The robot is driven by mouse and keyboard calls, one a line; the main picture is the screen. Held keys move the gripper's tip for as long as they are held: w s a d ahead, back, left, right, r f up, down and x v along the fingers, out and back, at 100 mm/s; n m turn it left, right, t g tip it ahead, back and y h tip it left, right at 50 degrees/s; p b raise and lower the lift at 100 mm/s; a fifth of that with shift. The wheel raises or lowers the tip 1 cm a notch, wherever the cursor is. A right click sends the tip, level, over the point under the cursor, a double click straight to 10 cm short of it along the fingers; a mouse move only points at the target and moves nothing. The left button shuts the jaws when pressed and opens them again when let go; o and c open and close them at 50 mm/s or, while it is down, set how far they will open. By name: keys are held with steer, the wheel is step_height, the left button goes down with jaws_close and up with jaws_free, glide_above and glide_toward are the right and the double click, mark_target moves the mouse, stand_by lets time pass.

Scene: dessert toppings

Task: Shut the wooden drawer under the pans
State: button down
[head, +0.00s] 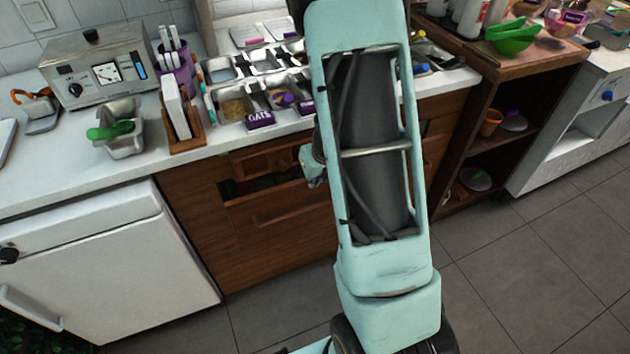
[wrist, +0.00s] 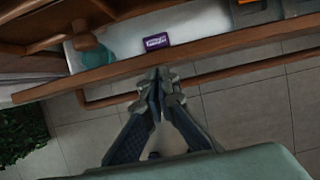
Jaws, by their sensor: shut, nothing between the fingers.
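The wooden drawer (head: 278,192) under the pans stands partly open, with a dark gap behind its front. In the wrist view its front board (wrist: 215,48) runs slantwise across the picture, with a handle bar (wrist: 110,98) on its outer side. A small purple packet (wrist: 156,42) shows on the pale surface beyond the board. My gripper (wrist: 160,80) is shut and empty, its tips at the front board near the handle; I cannot tell whether they touch. In the head view my arm hides the gripper and the drawer's right part. The metal pans (head: 265,62) sit on the counter above.
A white appliance (head: 110,265) stands left of the wooden cabinet. A toaster oven (head: 100,68) and a metal tub with a green scoop (head: 122,142) are on the counter. Open shelving (head: 500,125) stands to the right. The tiled floor (head: 530,270) in front is clear.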

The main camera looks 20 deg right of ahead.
steer(key=w+p, duration=0.3)
steer(key=w, duration=0.1)
steer(key=shift+r, duration=0.15)
steer(key=shift+w+f, duration=0.2)
steer(key=shift+w, duration=0.15)
steer(key=shift+s, duration=0.2)
